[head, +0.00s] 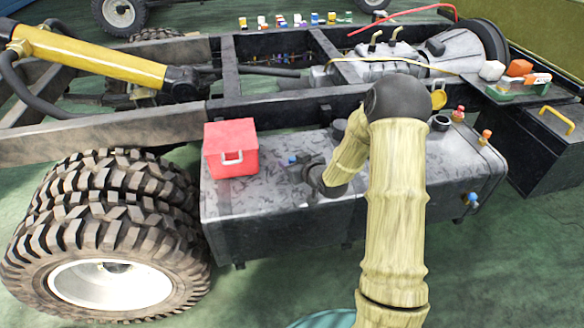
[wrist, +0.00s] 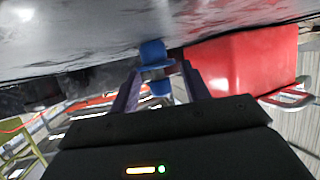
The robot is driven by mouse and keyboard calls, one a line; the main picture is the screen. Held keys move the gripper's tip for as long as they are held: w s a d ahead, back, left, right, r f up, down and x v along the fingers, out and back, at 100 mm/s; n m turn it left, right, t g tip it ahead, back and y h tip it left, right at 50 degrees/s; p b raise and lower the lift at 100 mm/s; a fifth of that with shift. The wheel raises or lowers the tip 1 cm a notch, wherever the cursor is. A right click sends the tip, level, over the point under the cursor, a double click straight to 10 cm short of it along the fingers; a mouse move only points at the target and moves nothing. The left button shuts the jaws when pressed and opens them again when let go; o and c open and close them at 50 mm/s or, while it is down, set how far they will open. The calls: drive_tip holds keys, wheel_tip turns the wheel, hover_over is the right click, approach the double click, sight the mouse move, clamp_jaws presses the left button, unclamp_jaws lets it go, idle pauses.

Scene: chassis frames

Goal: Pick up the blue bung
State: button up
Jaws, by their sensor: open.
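The blue bung (head: 292,159) sits on top of the grey metal tank (head: 250,200), just right of the red box, in the head view. My gripper (head: 304,166) is low over the tank beside the bung, reaching toward it from the right. In the wrist view, the blue bung (wrist: 153,53) shows between the tips of the two fingers of my gripper (wrist: 160,72). The fingers are apart, one on each side of it. I cannot tell whether either finger touches it.
A red box with a pale handle (head: 231,148) stands close left of the bung; it also fills the right of the wrist view (wrist: 245,65). A blue-topped fitting (head: 472,199) is on the tank's right end. Red and orange fittings (head: 485,137) stand at the tank's right.

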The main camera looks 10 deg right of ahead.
sight(292, 159)
idle(0.5)
clamp_jaws()
drive_tip(key=shift+r, duration=0.15)
wheel_tip(292, 159, up, 10)
drive_tip(key=p, duration=0.3)
drive_tip(key=shift+w+f, duration=0.1)
drive_tip(key=shift+f, duration=0.1)
idle(0.5)
